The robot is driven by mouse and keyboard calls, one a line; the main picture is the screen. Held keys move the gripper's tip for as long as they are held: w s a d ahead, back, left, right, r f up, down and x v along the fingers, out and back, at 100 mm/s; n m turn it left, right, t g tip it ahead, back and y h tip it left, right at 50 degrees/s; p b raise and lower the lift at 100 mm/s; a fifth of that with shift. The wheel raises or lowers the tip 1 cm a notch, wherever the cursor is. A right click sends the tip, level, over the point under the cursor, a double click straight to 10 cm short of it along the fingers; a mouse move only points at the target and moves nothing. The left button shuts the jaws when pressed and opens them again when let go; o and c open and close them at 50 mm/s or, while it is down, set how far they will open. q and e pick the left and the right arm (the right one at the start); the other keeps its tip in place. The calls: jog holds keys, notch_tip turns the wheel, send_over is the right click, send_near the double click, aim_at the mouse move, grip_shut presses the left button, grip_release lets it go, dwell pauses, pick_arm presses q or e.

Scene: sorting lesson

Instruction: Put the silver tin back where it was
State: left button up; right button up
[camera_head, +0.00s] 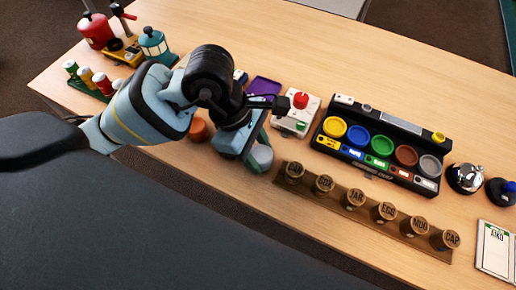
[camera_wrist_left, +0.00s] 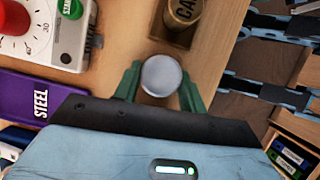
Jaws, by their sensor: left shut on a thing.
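The silver tin (camera_head: 262,158) is a small round thing with a pale grey top. It is between the green fingers of my left gripper (camera_head: 257,150), which is shut on it. In the left wrist view the round top of the tin (camera_wrist_left: 161,76) shows between the two fingertips (camera_wrist_left: 160,82). I cannot tell whether the tin touches the table. It is just left of the wooden rack (camera_head: 340,200) of labelled brown cylinders. My right gripper is not in view.
A purple tray (camera_wrist_left: 40,100) marked STEEL and a white timer box (camera_head: 290,125) with a red knob lie beyond the gripper. A black case (camera_head: 385,125) with coloured round pots stands to the right. An orange round thing (camera_head: 198,130) is partly hidden by my arm.

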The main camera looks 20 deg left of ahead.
pick_arm(q)
jog(key=o, duration=1.1)
jog(key=p+v, duration=0.1)
jog(key=v, duration=1.1)
jog(key=shift+r, duration=0.1)
